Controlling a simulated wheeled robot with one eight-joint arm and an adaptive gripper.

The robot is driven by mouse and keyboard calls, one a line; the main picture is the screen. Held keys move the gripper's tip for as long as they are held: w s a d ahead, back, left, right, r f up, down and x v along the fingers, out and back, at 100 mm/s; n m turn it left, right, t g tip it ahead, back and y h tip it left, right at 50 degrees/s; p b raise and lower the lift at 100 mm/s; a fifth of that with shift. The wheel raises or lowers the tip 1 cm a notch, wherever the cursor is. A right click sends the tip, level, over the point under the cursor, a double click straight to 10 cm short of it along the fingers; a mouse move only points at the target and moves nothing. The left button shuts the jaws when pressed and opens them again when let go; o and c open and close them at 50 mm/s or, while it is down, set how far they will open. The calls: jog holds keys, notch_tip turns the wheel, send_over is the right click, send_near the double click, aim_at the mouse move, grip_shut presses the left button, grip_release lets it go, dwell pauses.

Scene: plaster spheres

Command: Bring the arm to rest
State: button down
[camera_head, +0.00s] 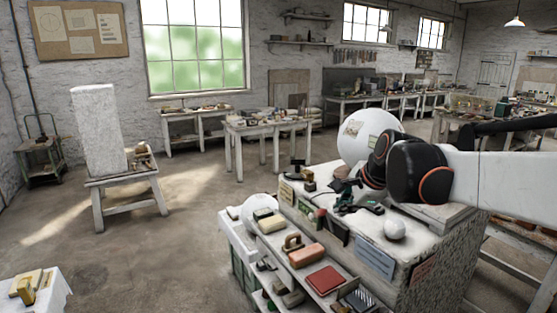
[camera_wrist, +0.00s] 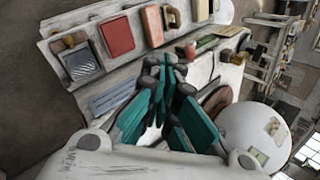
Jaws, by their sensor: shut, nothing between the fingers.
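My gripper (camera_head: 347,197) is over the top of the plaster-covered workbench (camera_head: 440,250), with my arm reaching in from the right. In the wrist view its teal-padded fingers (camera_wrist: 172,72) are drawn together at the tips with nothing held. A large white sphere (camera_head: 362,130) stands behind my gripper; it also shows at the right of the wrist view (camera_wrist: 258,130). A small white sphere (camera_head: 394,229) rests on the bench top, to the right of my gripper and apart from it. Another white sphere (camera_head: 258,208) is partly hidden at the bench's left end.
A front shelf holds a red pad (camera_head: 323,281), a pink block (camera_head: 306,255) and several tools. A stool (camera_head: 125,190) bears a tall plaster block (camera_head: 97,130). Worktables (camera_head: 268,128) stand at the back. The floor left of the bench is open.

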jog(key=s+d+f+n+h+b, duration=0.1)
jog(key=s+f+n+b, duration=0.1)
jog(key=s+f+n, duration=0.3)
jog(key=s+d+f+n+b, duration=0.1)
jog(key=s+f+n, duration=0.4)
jog(key=s, duration=0.9)
jog(key=s+f+n+h+b, duration=0.1)
jog(key=s+f+n+b, duration=0.3)
jog(key=s, duration=0.6)
notch_tip(320, 180, down, 2)
jog(key=n, duration=0.3)
jog(key=shift+d+h, duration=0.3)
jog(key=shift+d, duration=0.1)
